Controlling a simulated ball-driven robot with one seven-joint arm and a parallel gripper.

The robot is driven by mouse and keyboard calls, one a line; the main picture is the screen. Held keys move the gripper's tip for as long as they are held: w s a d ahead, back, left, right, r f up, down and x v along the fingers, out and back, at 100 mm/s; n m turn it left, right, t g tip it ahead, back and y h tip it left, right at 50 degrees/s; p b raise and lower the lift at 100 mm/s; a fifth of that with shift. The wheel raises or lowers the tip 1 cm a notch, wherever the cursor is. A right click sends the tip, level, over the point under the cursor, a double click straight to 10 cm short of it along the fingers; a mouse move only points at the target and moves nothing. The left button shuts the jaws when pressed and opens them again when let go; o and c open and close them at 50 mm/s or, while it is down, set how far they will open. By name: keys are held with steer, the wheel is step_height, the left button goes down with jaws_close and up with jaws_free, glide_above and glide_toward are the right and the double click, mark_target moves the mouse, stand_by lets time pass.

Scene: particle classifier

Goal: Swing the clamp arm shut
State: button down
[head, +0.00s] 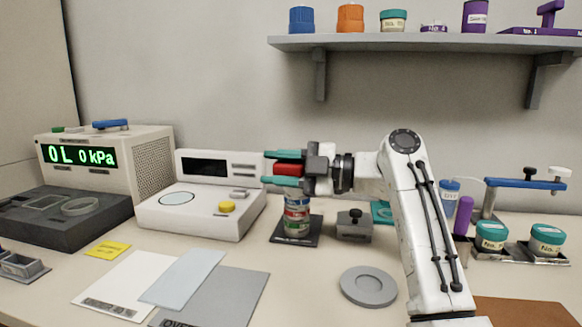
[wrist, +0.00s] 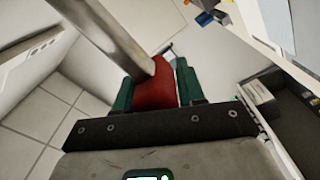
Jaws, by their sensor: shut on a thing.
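My gripper (head: 272,168) reaches in from the right, its teal fingers above and below a red grip (head: 288,169) and shut on it. In the wrist view, my gripper (wrist: 155,84) has the red grip (wrist: 154,94) between its fingers, and a grey metal rod (wrist: 122,35) runs into it. The rod looks like part of the clamp arm; its pivot is hidden. A stack of banded rings (head: 296,214) stands upright on a dark labelled base (head: 290,238) just below my gripper.
A white instrument (head: 205,210) with a yellow button stands left of the stack. A grey block (head: 354,226) with a knob and a round grey dish (head: 368,287) are to the right. A blue bar (head: 525,184) spans above teal-lidded jars (head: 491,235) at the far right.

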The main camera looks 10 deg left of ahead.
steer(key=shift+w+f, duration=0.1)
steer(key=shift+f, duration=0.85)
steer(key=shift+d, duration=0.1)
steer(key=c, duration=0.8)
jaws_free()
steer(key=shift+w+f, duration=0.1)
steer(key=shift+w, duration=0.05)
steer(key=shift+c, duration=0.2)
steer(key=shift+d+r, duration=0.25)
steer(key=shift+d, duration=0.05)
steer(key=d+p, duration=0.1)
steer(key=d, duration=0.9)
steer(key=shift+s+d, duration=0.2)
steer(key=shift+p, duration=0.3)
